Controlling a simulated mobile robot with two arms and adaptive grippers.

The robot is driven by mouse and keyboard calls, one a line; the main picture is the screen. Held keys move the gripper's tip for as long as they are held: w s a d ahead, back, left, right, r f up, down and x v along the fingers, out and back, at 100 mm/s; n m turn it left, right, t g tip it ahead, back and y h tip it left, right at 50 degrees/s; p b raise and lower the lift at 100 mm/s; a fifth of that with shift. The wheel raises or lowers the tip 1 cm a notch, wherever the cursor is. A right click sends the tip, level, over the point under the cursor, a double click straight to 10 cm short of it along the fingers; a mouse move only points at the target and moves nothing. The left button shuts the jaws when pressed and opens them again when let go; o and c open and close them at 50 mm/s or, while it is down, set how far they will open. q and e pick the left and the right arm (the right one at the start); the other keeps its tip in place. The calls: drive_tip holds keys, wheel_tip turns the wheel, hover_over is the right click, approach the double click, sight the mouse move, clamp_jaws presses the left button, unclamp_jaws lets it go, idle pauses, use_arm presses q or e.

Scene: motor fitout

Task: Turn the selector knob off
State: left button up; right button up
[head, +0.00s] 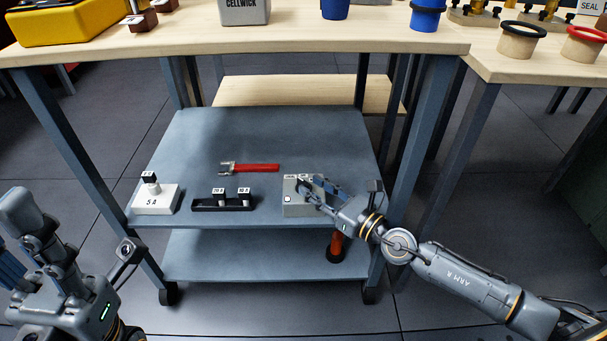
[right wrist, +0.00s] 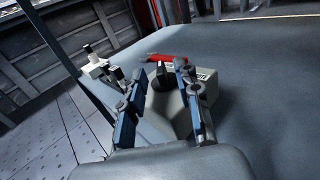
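A small grey box (head: 294,208) stands near the front right of the cart's top shelf. In the right wrist view the box (right wrist: 178,118) carries a dark selector knob (right wrist: 160,84). In the head view my gripper partly covers the box's top, and the knob's setting cannot be read. My right gripper (head: 318,188) is over the box. In the right wrist view its two blue-padded fingers (right wrist: 157,92) are spread apart, with the knob showing between them. My left gripper is only partly seen at the lower left edge of the head view, away from the box.
A red-handled wrench (head: 255,168), a black holder (head: 224,204) with two small blocks and a white "5 A" block (head: 155,200) share the blue-grey cart shelf (head: 290,130). A wooden workbench (head: 250,48) overhangs behind.

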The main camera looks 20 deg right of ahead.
sight(310, 185)
drive_tip(key=shift+x, duration=2.05)
clamp_jaws()
